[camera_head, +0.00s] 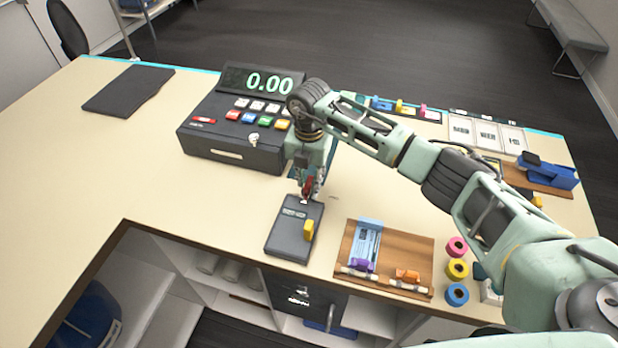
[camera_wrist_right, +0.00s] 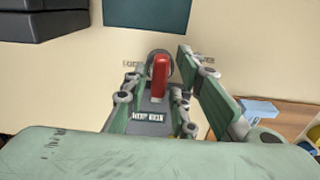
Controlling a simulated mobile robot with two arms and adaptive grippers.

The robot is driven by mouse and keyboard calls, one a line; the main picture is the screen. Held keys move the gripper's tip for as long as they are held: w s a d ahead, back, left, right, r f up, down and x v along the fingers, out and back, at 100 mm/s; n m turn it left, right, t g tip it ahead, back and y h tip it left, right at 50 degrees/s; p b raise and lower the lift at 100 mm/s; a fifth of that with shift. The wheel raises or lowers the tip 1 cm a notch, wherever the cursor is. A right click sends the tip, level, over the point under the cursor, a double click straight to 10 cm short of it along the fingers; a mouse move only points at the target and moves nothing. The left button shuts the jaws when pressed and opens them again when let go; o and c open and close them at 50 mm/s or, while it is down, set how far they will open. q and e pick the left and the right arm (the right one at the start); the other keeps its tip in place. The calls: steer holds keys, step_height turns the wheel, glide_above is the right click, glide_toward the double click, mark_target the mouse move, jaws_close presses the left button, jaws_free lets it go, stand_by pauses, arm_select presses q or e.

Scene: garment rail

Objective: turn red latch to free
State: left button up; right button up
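In the head view the red latch (camera_head: 308,187) is partly hidden by my right gripper (camera_head: 306,196), which points down at the far end of the box. In the right wrist view my right gripper (camera_wrist_right: 162,72) is open, with a finger on each side of the latch and gaps visible between them. Whether a finger touches it is unclear. My left gripper is not in view.
A cash register (camera_head: 235,155) stands behind and left of the box. A dark mat (camera_head: 127,90) lies at far left. The counter's left part is clear.

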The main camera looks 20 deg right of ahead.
steer(key=c, duration=0.4)
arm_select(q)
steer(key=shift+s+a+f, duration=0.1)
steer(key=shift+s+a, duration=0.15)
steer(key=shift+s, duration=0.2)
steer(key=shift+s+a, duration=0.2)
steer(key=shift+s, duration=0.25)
arm_select(e)
jaws_close()
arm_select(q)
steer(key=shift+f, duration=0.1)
arm_select(e)
steer(key=n+b, duration=0.2)
steer(key=shift+f+b, duration=0.15)
steer(key=shift+b, duration=0.15)
steer(key=n+b, duration=1)
steer(key=n, duration=0.1)
steer(key=shift+n+b, duration=0.35)
steer(key=shift+n, duration=0.05)
arm_select(q)
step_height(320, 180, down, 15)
steer(key=b, duration=0.2)
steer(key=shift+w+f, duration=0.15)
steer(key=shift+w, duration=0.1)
arm_select(e)
steer(key=shift+n, duration=2.1)
steer(key=shift+r, duration=0.2)
